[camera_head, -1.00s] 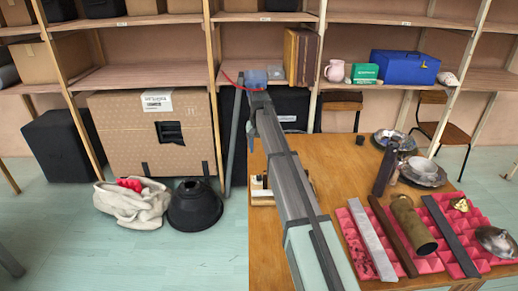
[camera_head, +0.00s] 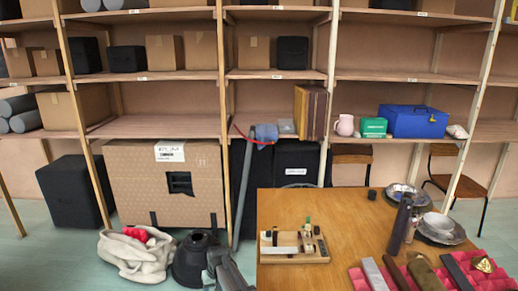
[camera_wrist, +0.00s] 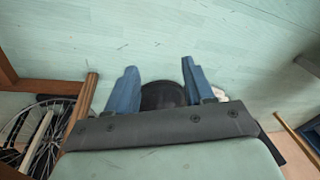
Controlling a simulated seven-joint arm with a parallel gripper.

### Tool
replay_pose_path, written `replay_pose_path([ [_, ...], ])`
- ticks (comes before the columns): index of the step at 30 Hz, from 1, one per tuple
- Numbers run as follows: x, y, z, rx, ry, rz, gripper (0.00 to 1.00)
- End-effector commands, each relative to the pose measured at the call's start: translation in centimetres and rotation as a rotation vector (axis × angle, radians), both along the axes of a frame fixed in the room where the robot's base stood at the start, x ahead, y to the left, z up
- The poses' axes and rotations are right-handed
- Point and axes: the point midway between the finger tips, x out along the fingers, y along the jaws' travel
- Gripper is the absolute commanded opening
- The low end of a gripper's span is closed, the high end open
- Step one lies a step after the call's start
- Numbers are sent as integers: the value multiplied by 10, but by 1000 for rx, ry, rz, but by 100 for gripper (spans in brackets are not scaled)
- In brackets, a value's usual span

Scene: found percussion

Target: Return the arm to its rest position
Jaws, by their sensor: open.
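My gripper (camera_wrist: 159,64) shows in the wrist view with its two blue fingers apart and nothing between them. It points at the pale green floor. A black round thing (camera_wrist: 162,96) lies beyond the fingers on the floor, partly covered by the gripper's body. In the head view a grey piece of my arm (camera_head: 228,274) shows low in the picture, just left of the wooden table (camera_head: 285,208). I cannot make out the fingers there.
A black cone-shaped thing (camera_head: 193,262) and a cream sack (camera_head: 135,258) with red cloth stand on the floor close to my arm. The table holds a wooden block with tools (camera_head: 293,246), metal bowls (camera_head: 440,226) and a pink tray (camera_head: 487,268). Shelves stand behind.

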Motion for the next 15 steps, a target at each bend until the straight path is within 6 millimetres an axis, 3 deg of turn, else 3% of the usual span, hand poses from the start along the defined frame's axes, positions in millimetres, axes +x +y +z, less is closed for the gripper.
replay_pose_path([
  [1, -21, 9, -19, 7, -1, 29, 53],
  [6, -75, 36, -73, 33, -21, 120, 53],
  [15, -171, 62, -153, 71, -60, 260, 53],
])
